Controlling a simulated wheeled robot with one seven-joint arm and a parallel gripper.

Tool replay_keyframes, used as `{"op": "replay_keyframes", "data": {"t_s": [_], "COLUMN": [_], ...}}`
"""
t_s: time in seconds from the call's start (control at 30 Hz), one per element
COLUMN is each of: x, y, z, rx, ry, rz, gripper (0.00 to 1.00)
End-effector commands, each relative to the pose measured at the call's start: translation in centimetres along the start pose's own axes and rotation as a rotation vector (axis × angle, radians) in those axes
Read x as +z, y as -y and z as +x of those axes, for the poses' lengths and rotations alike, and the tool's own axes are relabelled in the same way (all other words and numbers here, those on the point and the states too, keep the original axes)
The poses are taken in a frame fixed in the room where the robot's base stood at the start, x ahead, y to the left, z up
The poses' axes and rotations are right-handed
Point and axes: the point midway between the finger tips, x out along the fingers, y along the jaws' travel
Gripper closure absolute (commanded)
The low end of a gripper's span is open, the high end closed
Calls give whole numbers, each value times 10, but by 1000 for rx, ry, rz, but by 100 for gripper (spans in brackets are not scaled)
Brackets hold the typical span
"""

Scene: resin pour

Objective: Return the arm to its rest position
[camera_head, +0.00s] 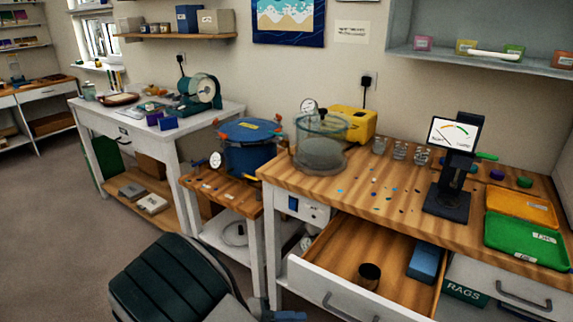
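My gripper is not in view, so I cannot see whether it is open or shut or holding anything. The wooden-topped workbench (330,182) stands at the right. Its drawer (325,255) is pulled open toward me, with a small dark cup (368,276) and a blue block (424,262) inside. A clear round chamber (320,142) stands on the bench's left end.
A blue pot (249,160) sits on a lower table. A white table (95,118) is behind. Floor at left (50,220) is clear.

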Motion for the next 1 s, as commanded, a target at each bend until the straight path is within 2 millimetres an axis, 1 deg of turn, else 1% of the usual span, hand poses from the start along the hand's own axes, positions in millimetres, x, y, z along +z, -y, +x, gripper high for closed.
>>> {"op": "replay_keyframes", "data": {"t_s": [0.03,0.17,0.3,0.47,0.7,0.9,1.0], "x": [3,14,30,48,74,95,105], "y": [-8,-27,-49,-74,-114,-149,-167], "z": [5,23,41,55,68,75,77], "rx": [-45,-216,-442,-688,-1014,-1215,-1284], "ry": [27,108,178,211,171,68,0], "rz": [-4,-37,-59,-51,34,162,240], "gripper": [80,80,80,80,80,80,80]}}
